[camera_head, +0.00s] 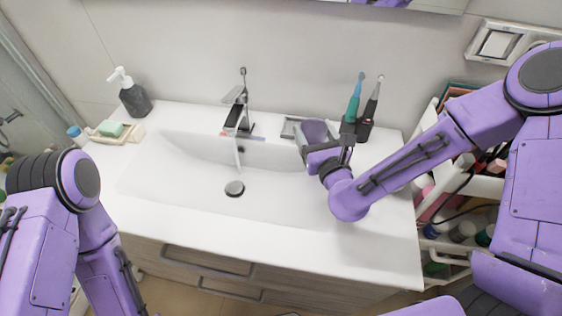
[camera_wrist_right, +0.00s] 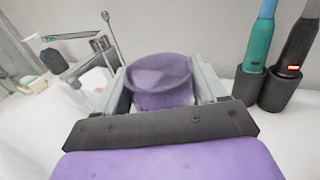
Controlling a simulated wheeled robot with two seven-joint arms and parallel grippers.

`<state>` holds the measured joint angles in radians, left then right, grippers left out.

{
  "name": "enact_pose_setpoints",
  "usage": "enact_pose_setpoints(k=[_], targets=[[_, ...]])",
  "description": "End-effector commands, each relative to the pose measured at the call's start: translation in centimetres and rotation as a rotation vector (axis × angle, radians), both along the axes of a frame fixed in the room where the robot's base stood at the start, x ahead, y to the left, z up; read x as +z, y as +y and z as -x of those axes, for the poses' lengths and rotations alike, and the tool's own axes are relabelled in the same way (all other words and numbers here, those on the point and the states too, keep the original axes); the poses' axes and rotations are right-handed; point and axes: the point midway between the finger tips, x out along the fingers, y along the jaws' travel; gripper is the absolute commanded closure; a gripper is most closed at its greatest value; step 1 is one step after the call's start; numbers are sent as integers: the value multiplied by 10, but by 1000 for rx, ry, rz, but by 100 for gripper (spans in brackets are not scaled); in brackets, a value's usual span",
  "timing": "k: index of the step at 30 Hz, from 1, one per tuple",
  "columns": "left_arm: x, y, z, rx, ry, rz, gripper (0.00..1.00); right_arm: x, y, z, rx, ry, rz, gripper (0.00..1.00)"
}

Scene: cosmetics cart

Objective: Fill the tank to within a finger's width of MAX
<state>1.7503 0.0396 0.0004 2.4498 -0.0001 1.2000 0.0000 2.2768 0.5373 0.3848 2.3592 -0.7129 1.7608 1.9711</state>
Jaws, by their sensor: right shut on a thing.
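The tank, a purple see-through cup (camera_head: 314,130), is held over the right part of the white basin's back rim, near the toothbrushes. It also shows in the right wrist view (camera_wrist_right: 160,82). My right gripper (camera_head: 313,145) is shut on it, one finger on each side. I cannot make out a MAX mark or any water level. The chrome faucet (camera_head: 238,110) stands at the back middle of the basin, left of the tank and apart from it. A thin pale stream (camera_head: 239,152) seems to fall from its spout. My left gripper is outside the view.
Two electric toothbrushes (camera_head: 354,100) stand in dark holders just right of the tank. A small dish (camera_head: 292,127) sits behind it. A soap dispenser (camera_head: 132,95) and soap tray (camera_head: 116,131) are at the left. The basin (camera_head: 190,185) is empty around its drain (camera_head: 234,189).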

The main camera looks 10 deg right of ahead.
Motion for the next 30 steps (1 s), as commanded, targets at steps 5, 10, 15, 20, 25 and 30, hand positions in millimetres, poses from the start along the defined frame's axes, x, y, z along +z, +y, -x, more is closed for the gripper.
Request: enact_pose_setpoints(k=[5, 10, 15, 20, 25, 30], targets=[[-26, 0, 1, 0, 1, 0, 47, -34, 55, 15, 224, 22, -15, 60], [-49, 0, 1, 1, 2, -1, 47, -54, 114, 42, 488, 13, -16, 60], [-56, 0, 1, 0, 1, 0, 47, -57, 142, 57, 623, -8, -4, 60], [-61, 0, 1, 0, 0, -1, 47, -64, 148, 47, 634, -10, 1, 60], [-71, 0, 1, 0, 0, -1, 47, -76, 155, 27, 634, -10, 1, 60], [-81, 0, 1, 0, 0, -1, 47, -89, 162, 7, 633, -9, 0, 60]])
